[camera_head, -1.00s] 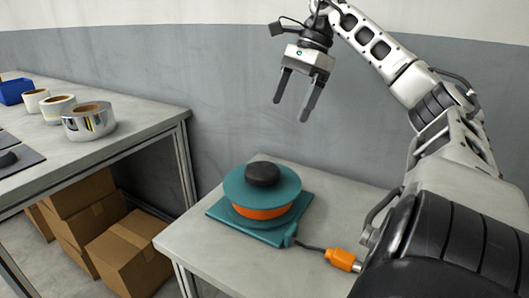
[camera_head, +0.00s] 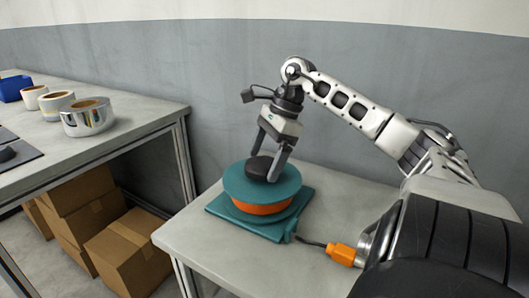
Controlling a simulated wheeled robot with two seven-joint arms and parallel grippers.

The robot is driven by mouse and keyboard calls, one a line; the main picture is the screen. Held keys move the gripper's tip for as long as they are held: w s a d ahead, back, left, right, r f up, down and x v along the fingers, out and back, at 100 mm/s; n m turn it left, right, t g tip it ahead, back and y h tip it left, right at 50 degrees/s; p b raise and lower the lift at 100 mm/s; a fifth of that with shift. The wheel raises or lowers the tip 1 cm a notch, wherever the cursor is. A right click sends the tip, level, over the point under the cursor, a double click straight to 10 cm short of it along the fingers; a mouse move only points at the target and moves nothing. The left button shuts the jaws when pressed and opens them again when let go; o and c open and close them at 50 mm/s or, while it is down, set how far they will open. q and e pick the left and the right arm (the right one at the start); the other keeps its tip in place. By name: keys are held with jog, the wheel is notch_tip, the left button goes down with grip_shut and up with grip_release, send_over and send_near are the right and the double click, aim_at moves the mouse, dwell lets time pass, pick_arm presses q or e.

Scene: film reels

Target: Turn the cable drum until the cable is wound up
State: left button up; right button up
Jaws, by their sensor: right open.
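The cable drum (camera_head: 240,192) has a teal top disc, orange cable wound around its middle and a black knob (camera_head: 258,169) on top. It sits on a teal base plate (camera_head: 290,220) on the small table. A short dark length of cable runs out from the base to an orange plug (camera_head: 341,254) lying on the table. My right gripper (camera_head: 262,166) is open and points down at the knob, with one finger on each side of it. I cannot tell whether the fingers touch the knob. My left gripper is not in view.
A grey workbench (camera_head: 135,130) at the left holds several tape rolls (camera_head: 88,118), a blue bin (camera_head: 14,88) and a dark mat (camera_head: 20,156). Cardboard boxes (camera_head: 125,245) are stacked under it.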

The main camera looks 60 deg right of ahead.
jog(key=shift+w+a+f, duration=0.1)
jog(key=shift+f, duration=0.25)
jog(key=c, duration=1.4)
jog(key=shift+r+n+g, duration=0.15)
jog(key=shift+n+g, duration=0.15)
jog(key=shift+n, duration=0.3)
jog(key=n+p, duration=0.1)
jog(key=p, duration=0.1)
jog(key=n+p, duration=0.1)
jog(key=shift+w+r+g+y+p, duration=0.1)
jog(key=shift+r+g+y+p, duration=0.2)
jog(key=shift+r+g+p, duration=0.1)
jog(key=shift+f+n+p, duration=0.1)
jog(key=shift+n+p, duration=0.3)
jog(key=shift+f+n+p, duration=0.1)
jog(key=shift+n+p, duration=0.2)
jog(key=shift+p, duration=0.05)
jog(key=shift+f, duration=0.25)
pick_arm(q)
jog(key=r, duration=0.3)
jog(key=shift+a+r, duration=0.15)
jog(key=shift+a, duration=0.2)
